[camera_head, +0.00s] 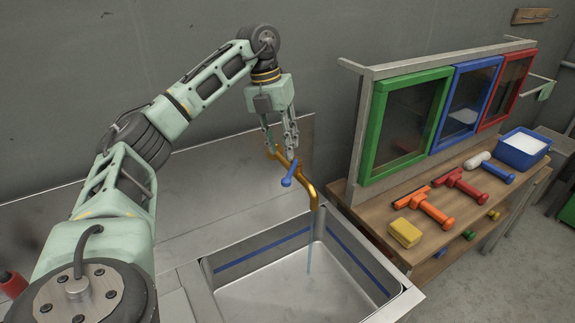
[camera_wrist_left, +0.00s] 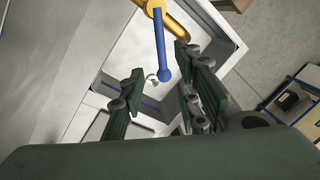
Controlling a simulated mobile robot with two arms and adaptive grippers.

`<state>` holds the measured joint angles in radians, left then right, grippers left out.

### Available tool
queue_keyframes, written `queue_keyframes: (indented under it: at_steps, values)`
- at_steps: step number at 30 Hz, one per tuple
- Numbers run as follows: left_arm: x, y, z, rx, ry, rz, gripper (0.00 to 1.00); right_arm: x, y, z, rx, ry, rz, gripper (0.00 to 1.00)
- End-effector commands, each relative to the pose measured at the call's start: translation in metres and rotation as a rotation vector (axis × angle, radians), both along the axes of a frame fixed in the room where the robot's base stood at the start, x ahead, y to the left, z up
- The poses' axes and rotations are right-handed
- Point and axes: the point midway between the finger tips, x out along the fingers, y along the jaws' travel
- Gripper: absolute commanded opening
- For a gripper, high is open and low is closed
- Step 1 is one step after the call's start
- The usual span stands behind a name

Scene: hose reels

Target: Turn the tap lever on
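The brass tap (camera_head: 306,185) stands at the back of the steel sink (camera_head: 292,240) and curves down over the basin. Its blue lever (camera_head: 290,175) has a round knob and points down toward the front. A thin bluish stream (camera_head: 310,256) runs below the spout. My left gripper (camera_head: 281,150) is open and empty, just above and behind the lever. In the left wrist view the lever (camera_wrist_left: 160,45) shows between the spread fingers of the gripper (camera_wrist_left: 160,68); I cannot tell whether they touch it. My right gripper is not in view.
Right of the sink, a wooden bench (camera_head: 370,220) carries a yellow sponge (camera_head: 405,232), orange (camera_head: 425,205) and red (camera_head: 460,185) squeegees and a blue tub (camera_head: 523,149). Framed panes (camera_head: 405,125) stand behind them. The basin's interior is clear.

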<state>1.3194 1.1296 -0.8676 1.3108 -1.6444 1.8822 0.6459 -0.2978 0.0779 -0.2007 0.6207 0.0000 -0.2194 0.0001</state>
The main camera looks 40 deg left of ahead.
Motion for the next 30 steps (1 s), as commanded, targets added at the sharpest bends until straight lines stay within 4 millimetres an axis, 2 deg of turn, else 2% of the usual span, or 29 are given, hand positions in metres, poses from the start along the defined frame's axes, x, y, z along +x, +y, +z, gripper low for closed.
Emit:
queue_keyframes:
  at_steps: [9,15,25,30]
  values:
    - [0.003,-0.009,-0.046,0.001,0.007,-0.003,0.30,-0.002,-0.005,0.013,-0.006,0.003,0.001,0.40]
    - [0.006,-0.013,-0.068,-0.001,0.003,-0.004,0.30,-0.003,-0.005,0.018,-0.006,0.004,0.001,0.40]
    - [0.007,-0.014,-0.074,-0.001,0.001,-0.004,0.30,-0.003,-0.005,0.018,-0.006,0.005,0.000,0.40]
    - [0.007,-0.014,-0.074,-0.001,0.001,-0.004,0.16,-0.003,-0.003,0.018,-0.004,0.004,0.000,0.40]
